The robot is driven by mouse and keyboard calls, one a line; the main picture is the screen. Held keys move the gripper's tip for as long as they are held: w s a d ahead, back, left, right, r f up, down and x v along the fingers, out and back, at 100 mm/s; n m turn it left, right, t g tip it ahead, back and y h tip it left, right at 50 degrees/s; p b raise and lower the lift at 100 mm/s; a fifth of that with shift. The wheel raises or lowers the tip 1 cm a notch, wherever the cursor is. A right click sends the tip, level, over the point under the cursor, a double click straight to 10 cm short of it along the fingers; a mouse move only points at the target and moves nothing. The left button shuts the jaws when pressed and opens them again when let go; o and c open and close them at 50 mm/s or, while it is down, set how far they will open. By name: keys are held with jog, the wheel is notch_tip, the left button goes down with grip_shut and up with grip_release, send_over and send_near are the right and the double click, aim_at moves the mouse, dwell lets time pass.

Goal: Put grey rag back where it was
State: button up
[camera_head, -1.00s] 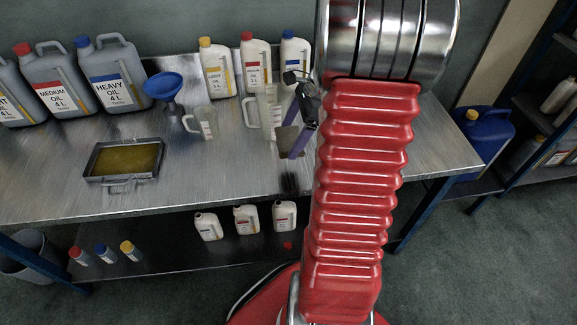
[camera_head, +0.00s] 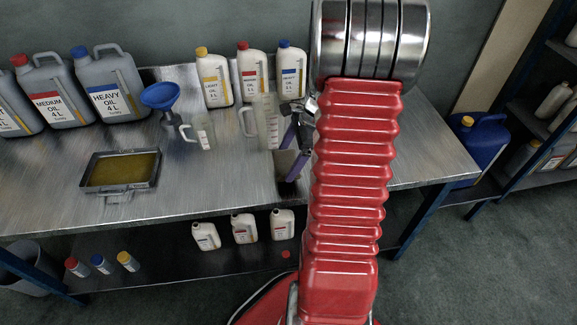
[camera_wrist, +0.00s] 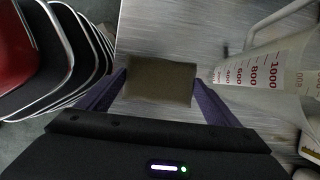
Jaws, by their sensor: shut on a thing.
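The grey rag (camera_wrist: 160,80) is a flat, dull grey-brown square between the purple fingers of my gripper (camera_wrist: 160,88) in the wrist view. My gripper is shut on it, with a finger at each side edge. In the head view my gripper (camera_head: 292,155) is over the right part of the metal workbench (camera_head: 230,180), and the rag (camera_head: 287,165) shows partly behind the fingers. I cannot tell whether the rag touches the bench top.
A large clear measuring jug (camera_head: 266,122) stands close beside my gripper; its scale also shows in the wrist view (camera_wrist: 265,70). A smaller jug (camera_head: 203,131), a blue funnel (camera_head: 161,97) and an oil tray (camera_head: 120,171) stand further left. Several oil bottles line the back.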

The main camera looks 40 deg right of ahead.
aim_at(292, 161)
jog(key=shift+f, duration=1.85)
jog(key=shift+f, duration=0.1)
jog(key=o, duration=0.8)
jog(key=shift+o, duration=0.2)
jog(key=v, duration=1.2)
jog(key=shift+a, duration=0.1)
